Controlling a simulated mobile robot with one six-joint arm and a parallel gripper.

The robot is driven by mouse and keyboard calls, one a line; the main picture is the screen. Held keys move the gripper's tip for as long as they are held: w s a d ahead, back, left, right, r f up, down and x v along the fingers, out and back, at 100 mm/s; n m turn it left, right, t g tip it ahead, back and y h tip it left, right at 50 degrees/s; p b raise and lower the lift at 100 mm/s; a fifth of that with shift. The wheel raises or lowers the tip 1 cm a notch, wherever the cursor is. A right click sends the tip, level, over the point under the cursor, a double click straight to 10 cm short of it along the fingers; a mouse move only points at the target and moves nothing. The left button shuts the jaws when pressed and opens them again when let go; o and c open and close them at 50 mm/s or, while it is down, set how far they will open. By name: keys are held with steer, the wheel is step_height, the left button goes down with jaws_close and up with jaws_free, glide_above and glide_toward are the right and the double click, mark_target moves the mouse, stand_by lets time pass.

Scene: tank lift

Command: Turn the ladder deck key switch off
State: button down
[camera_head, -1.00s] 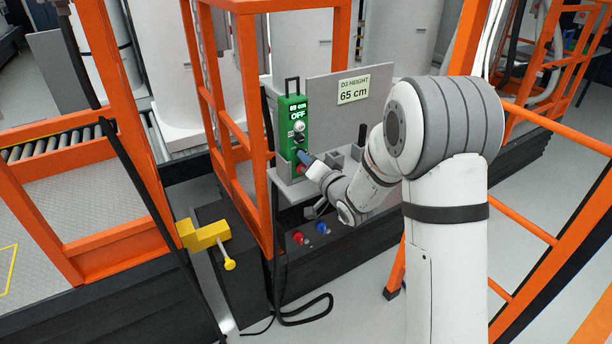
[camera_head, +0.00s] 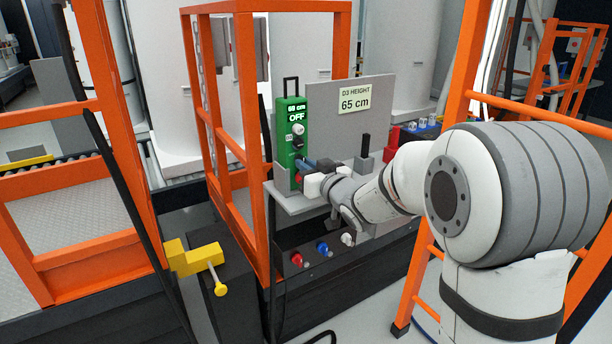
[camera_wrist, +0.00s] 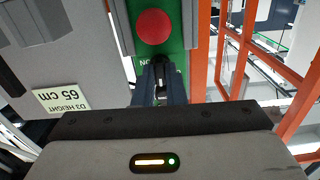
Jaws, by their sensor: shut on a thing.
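The green control box (camera_head: 292,146) stands upright on a grey shelf on the deck. Its display reads 65 cm and OFF. A silver knob (camera_head: 298,129) and a dark part below it are on its face. A red button (camera_wrist: 154,27) shows large in the wrist view, beyond my fingertips. My gripper (camera_wrist: 162,74) is at the face of the box, its fingers shut on a small dark part just beside the red button, at the ladder deck key switch. The fingers hide most of the switch, so its angle cannot be told.
A grey panel (camera_head: 330,117) with a D3 HEIGHT 65 cm sign (camera_head: 355,98) stands right of the box. An orange rail post (camera_head: 255,150) stands close on its left. Red and blue knobs (camera_head: 322,248) are below the shelf. A yellow bracket (camera_head: 190,258) is at lower left.

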steer(key=shift+r+n, duration=0.1)
steer(key=shift+n, duration=0.2)
stand_by(0.4)
steer(key=c, duration=1.8)
jaws_free()
steer(key=shift+o, duration=0.2)
steer(key=v, duration=0.7)
steer(key=shift+s+d, duration=0.25)
steer(key=shift+s, duration=0.1)
